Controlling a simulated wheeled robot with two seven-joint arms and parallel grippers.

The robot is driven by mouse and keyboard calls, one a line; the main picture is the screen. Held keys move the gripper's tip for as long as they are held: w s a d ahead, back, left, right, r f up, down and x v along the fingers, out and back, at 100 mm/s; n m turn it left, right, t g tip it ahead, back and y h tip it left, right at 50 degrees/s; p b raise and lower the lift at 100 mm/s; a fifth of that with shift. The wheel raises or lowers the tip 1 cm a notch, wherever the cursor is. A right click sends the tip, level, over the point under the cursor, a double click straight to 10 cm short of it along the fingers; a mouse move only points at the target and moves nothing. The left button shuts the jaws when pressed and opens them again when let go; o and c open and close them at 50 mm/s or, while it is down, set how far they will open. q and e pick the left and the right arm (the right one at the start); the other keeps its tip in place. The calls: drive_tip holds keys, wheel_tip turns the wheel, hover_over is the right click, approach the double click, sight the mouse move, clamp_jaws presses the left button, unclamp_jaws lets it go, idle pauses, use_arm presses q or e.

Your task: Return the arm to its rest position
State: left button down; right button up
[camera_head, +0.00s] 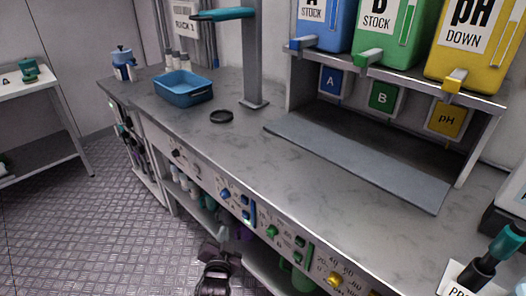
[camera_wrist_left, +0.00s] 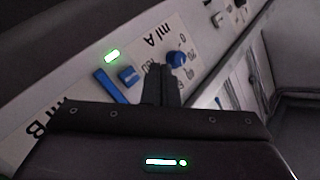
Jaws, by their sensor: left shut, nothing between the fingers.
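My left gripper (camera_head: 213,252) is low in the head view, in front of the counter's front panel and below the counter top. In the left wrist view its two dark fingers (camera_wrist_left: 161,84) are together with nothing between them. They point at the control panel (camera_wrist_left: 190,30), close to a blue knob (camera_wrist_left: 176,58) and a blue switch (camera_wrist_left: 128,76). Most of the left arm is out of the head view. My right gripper is not in view.
The counter (camera_head: 225,145) holds a blue tray (camera_head: 184,88), a black ring (camera_head: 222,116) and a rack with blue, green and yellow containers (camera_head: 375,45). Shelves with bottles (camera_head: 185,190) sit below. A white side table (camera_head: 45,90) stands left. The floor (camera_head: 80,235) between is clear.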

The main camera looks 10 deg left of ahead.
use_arm(q)
drive_tip(key=s+a+f+n+g+h+p, duration=0.15)
drive_tip(key=s+f+g, duration=0.25)
drive_tip(key=s+f, duration=0.75)
drive_tip(key=s+a+f+m+g+p, duration=0.15)
drive_tip(key=s+f+g, duration=0.25)
drive_tip(key=s+f, duration=0.7)
drive_tip(key=s+a+f+n+g+p, duration=0.1)
drive_tip(key=s+f+g, duration=0.2)
drive_tip(key=s, duration=0.9)
drive_tip(key=s+a+f+n+g+p, duration=0.1)
drive_tip(key=s+f+g, duration=0.3)
drive_tip(key=s+f, duration=0.6)
drive_tip(key=s+n+p, duration=0.1)
drive_tip(key=s, duration=0.2)
drive_tip(key=shift+a+f+n, duration=0.15)
drive_tip(key=shift+n, duration=0.15)
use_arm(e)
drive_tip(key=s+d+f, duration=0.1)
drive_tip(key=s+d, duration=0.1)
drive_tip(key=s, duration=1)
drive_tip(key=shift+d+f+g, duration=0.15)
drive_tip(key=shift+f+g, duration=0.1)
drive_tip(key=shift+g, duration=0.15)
use_arm(q)
drive_tip(key=shift+h, duration=0.25)
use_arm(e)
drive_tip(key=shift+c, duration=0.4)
